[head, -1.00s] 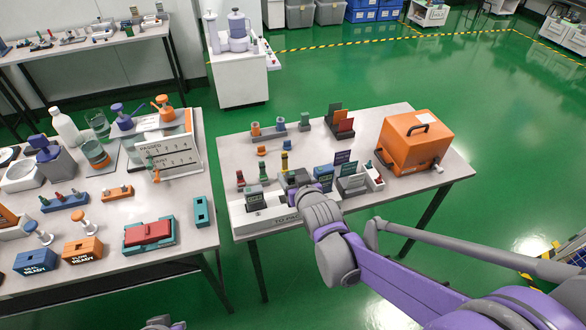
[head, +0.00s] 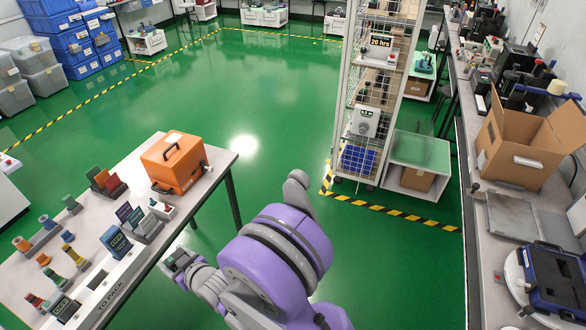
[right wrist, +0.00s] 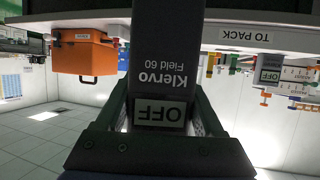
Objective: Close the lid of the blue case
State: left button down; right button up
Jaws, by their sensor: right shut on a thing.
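A dark blue case (head: 550,278) sits on a round white stand on the right-hand bench, cut by the right edge of the head view. How far its lid is open I cannot tell at this angle. My right gripper (head: 180,262) is off the front edge of the left table, far from the case. In the right wrist view the right gripper (right wrist: 160,128) is shut on a dark grey handheld tester (right wrist: 167,50) marked "Klervo Field 60", with an "OFF" label between the fingers. My left gripper is not in view.
An orange case (head: 174,162) and several small testers stand on the left table. A wire-mesh rack (head: 372,100) stands centre right, with striped floor tape around it. An open cardboard box (head: 525,150) is on the right bench. Green floor between is clear.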

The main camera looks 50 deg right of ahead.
aim_at(558, 273)
jog(key=z, duration=4.6)
jog(key=j+z, duration=0.2)
jog(key=z, duration=0.3)
jog(key=i+j+z, duration=0.1)
jog(key=j+z, duration=0.2)
jog(key=z, duration=0.2)
jog(key=k+j, duration=0.1)
jog(key=j, duration=3.25)
